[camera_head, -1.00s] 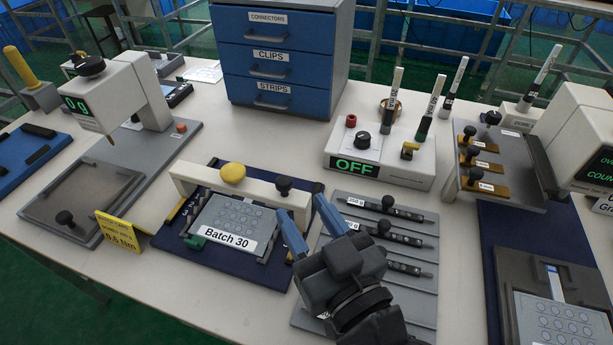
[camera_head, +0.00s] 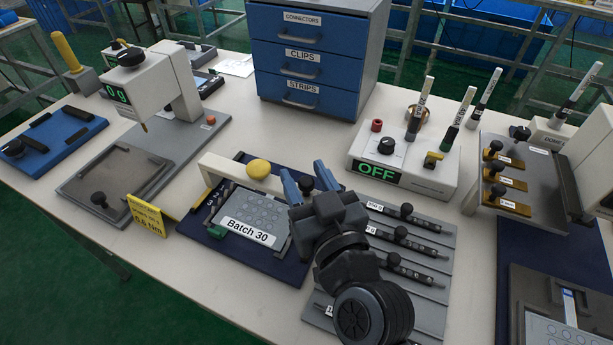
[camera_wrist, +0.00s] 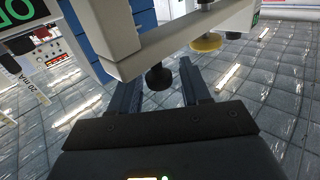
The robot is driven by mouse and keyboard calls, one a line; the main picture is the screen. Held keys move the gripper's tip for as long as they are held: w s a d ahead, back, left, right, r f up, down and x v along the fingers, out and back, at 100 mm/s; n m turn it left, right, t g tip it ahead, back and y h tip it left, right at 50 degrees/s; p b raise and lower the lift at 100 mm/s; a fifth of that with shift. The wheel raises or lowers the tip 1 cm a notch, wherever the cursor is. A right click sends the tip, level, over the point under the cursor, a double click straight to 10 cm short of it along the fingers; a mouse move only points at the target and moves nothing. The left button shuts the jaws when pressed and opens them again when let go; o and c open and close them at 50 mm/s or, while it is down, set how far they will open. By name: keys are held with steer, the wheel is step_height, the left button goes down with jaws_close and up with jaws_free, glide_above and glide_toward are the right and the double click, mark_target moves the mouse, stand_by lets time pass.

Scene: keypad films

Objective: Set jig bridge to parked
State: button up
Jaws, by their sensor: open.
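The jig bridge is a cream beam (camera_head: 225,170) with a yellow knob (camera_head: 258,169) on top. It spans the jig holding the grey Batch 30 keypad sheet (camera_head: 262,212). A small black knob (camera_head: 306,184) sits at the bridge's right end. My gripper (camera_head: 303,171) is open, with its blue fingers on either side of this knob in the head view. In the wrist view, the black knob (camera_wrist: 159,77) shows between the open fingers (camera_wrist: 158,84), below the beam (camera_wrist: 180,37). I cannot tell whether the fingers touch it. My arm hides the bridge's right end.
A white box (camera_head: 440,178) reading OFF is behind to the right. Blue drawers (camera_head: 308,72) stand at the back. Bare table lies before the drawers.

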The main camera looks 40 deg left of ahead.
jaws_close()
stand_by(0.3)
steer(key=shift+r, duration=0.1)
